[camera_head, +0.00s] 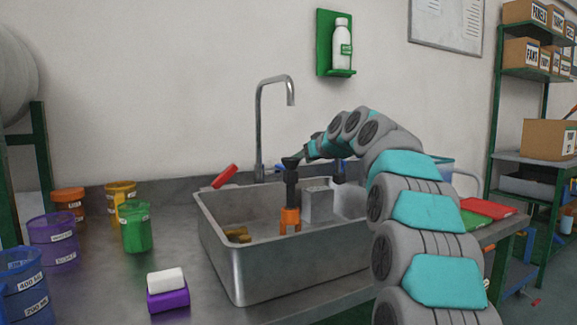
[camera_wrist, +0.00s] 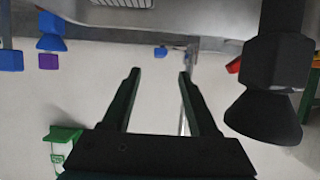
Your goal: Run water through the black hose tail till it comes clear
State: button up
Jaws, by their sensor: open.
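A black piece with a flared top, which I take for the black hose tail (camera_head: 291,182), stands upright in the sink (camera_head: 245,275), above an orange holder (camera_head: 290,220). In the wrist view the black piece (camera_wrist: 275,65) is large, to the right of my fingers and not between them. My gripper (camera_wrist: 157,75) is open and empty; in the head view it (camera_head: 308,153) is small and partly hidden near the top of the black piece. The curved metal tap (camera_head: 259,120) rises behind the sink, with no water visible from its spout. A red lever (camera_head: 224,176) is left of it.
A grey block (camera_head: 317,204) and a brass-coloured piece (camera_head: 238,234) are in the sink. Coloured measuring cups, such as a green one (camera_head: 136,228), stand left. White soap (camera_head: 166,279) sits in front. A white bottle (camera_head: 341,45) is on the wall. Blue parts (camera_wrist: 52,33) show in the wrist view.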

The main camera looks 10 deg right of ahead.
jog(key=p+x, duration=0.1)
jog(key=x, duration=0.6)
jog(key=shift+w+f, duration=0.15)
jog(key=shift+w, duration=0.1)
jog(key=shift+a, duration=0.1)
grip_shut()
dwell(1.2)
